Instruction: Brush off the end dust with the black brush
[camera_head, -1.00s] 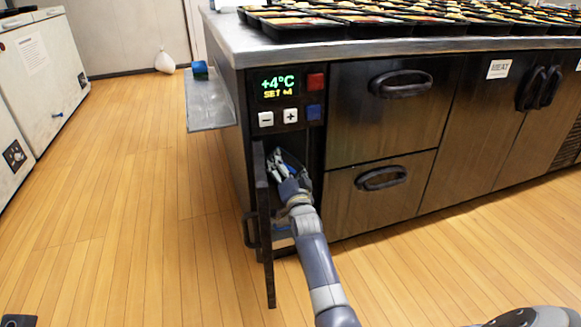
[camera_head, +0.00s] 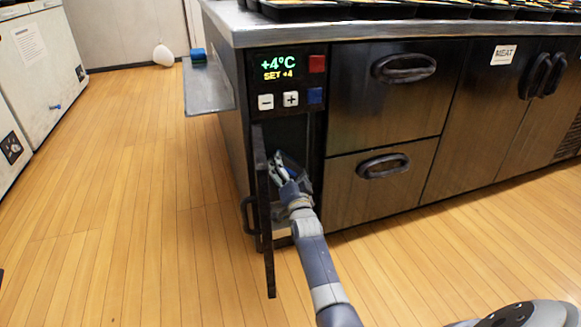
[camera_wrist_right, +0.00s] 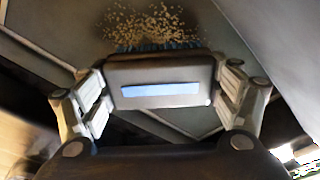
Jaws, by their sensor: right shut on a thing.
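My right gripper (camera_head: 282,168) reaches into the narrow open compartment (camera_head: 313,135) at the left end of the steel counter unit. In the right wrist view its two fingers are closed on the sides of the black brush (camera_wrist_right: 160,97), which has a light blue strip on its back. Blue bristles (camera_wrist_right: 155,46) show at the brush's far edge. A patch of tan dust specks (camera_wrist_right: 157,20) lies on the grey surface right beyond the bristles, and the bristles appear to meet its near edge. In the head view the brush is mostly hidden. My left gripper is out of view.
The compartment's narrow door (camera_head: 264,215) stands open just left of my right arm. A control panel (camera_head: 289,82) sits above, drawers (camera_head: 379,185) to the right. A side shelf (camera_head: 207,92) holds a blue sponge (camera_head: 198,56). Wooden floor (camera_head: 120,200) is open at left.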

